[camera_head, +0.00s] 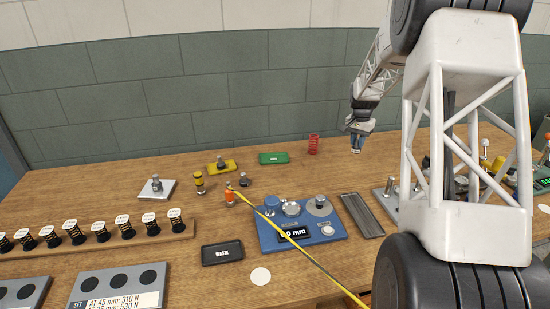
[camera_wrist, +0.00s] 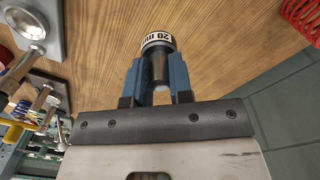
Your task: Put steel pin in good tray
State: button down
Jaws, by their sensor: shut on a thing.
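My gripper (camera_head: 356,147) is above the back right of the table, and its blue fingers also show in the wrist view (camera_wrist: 161,82). The fingers are shut on a dark grey cylinder (camera_wrist: 160,66), apparently the steel pin, with a white band reading 20 mm. In the head view the fingers mostly hide it. The green tray (camera_head: 273,158), apparently the good tray, lies to the left of my gripper near the back wall and looks empty. Its lettering is too small to read for certain.
A red spring (camera_head: 313,144) stands between the green tray and my gripper. A yellow tray (camera_head: 221,167) holds a dark piece. A blue gauge (camera_head: 300,225), a black waste tray (camera_head: 222,254) and a grooved grey plate (camera_head: 362,215) are nearer. A yellow strip crosses the front.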

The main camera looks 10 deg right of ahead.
jog(key=s+a+f+n+t, duration=0.1)
jog(key=a+n, duration=0.7)
jog(key=a, duration=2.2)
notch_tip(320, 180, down, 2)
jog(key=shift+s+f, duration=0.15)
jog(key=shift+s, duration=0.35)
jog(key=shift+w, duration=0.1)
send_over(274, 158)
jog(key=shift+s+a+f, duration=0.1)
jog(key=shift+s+f, duration=0.25)
jog(key=shift+f, duration=0.4)
jog(key=shift+f, duration=1.75)
jog(key=shift+f, duration=0.1)
